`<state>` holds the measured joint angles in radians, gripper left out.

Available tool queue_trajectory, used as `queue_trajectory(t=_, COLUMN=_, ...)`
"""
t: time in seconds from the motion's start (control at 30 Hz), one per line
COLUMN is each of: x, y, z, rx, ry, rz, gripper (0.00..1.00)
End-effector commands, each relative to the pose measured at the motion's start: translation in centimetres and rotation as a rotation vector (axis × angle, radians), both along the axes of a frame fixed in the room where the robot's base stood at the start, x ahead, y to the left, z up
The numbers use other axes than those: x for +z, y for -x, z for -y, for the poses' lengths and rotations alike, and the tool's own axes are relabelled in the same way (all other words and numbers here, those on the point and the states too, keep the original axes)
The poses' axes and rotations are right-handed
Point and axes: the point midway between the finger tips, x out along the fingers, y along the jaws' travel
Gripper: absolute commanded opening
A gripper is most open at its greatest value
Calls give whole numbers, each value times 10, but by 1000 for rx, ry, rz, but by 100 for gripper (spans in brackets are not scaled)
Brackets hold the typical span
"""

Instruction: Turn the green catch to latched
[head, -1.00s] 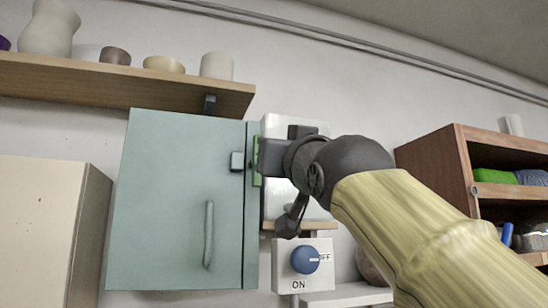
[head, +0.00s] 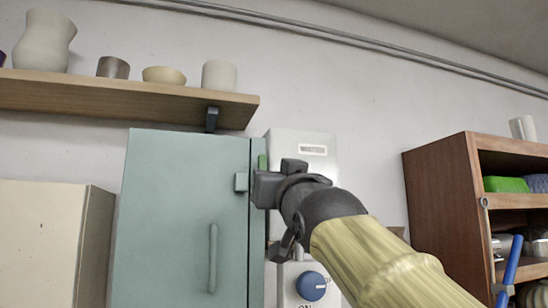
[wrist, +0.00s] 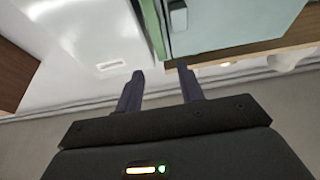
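I cannot tell whether the fingers touch the catch. A small grey-teal block (head: 241,182) sits on the door beside the gripper.
A white box (head: 310,150) with a label is on the wall behind my gripper. A blue knob (head: 311,286) is below. A wooden shelf (head: 120,97) with pots overhangs the cabinet. A brown shelf unit (head: 440,200) stands at the right.

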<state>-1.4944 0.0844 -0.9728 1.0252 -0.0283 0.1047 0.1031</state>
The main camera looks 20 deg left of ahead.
Motion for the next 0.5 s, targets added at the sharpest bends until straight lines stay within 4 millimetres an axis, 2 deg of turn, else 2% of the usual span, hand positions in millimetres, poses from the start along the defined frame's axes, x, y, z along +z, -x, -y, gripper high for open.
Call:
queue_trajectory(t=0.03, x=6, y=-3, z=-2, rx=-1, ry=2, rz=-1, gripper=38)
queue_trajectory(t=0.5, x=18, y=-27, z=-16, rx=-3, ry=0, rz=-1, gripper=38)
